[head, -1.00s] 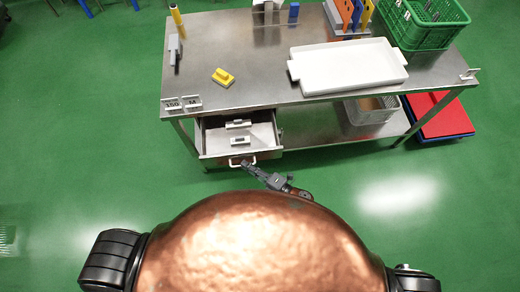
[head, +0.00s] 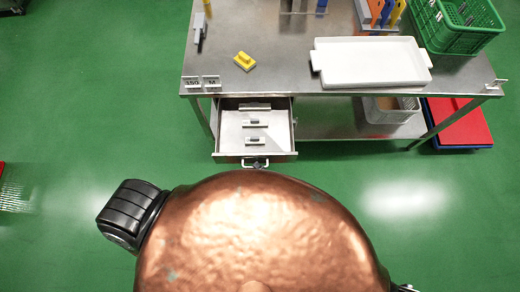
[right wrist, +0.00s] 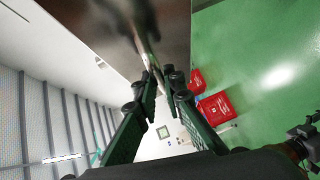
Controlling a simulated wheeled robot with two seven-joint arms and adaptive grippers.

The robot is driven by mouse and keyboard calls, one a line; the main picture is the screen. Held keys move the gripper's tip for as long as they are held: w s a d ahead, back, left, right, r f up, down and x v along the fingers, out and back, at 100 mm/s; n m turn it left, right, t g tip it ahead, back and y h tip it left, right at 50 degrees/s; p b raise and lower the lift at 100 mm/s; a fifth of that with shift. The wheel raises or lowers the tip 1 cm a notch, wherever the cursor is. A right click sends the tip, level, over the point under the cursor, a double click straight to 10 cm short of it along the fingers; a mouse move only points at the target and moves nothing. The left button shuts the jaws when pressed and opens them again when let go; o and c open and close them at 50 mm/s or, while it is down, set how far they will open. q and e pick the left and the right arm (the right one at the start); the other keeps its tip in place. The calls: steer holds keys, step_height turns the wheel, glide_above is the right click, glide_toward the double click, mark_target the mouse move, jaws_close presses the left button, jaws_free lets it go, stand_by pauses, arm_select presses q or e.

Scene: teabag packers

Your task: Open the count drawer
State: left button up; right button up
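The count drawer (head: 228,146) is a metal drawer under the left end of the steel table, and it stands pulled out with its inside showing. Its handle (head: 265,163) is at the middle of the front. In the right wrist view the drawer handle (right wrist: 150,48) runs between the green fingers of my right gripper (right wrist: 165,84), which looks shut on it. In the head view my copper body hides most of the right gripper (head: 255,165); only a dark bit shows at the handle. My left gripper is out of view.
Small light pieces (head: 255,124) lie in the drawer. On the steel table (head: 280,60) are two label signs (head: 201,83), a yellow block (head: 244,61), a white tray (head: 370,64) and a green crate (head: 460,25).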

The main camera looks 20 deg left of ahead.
steer(key=o, duration=0.4)
steer(key=v, duration=1.2)
stand_by(0.3)
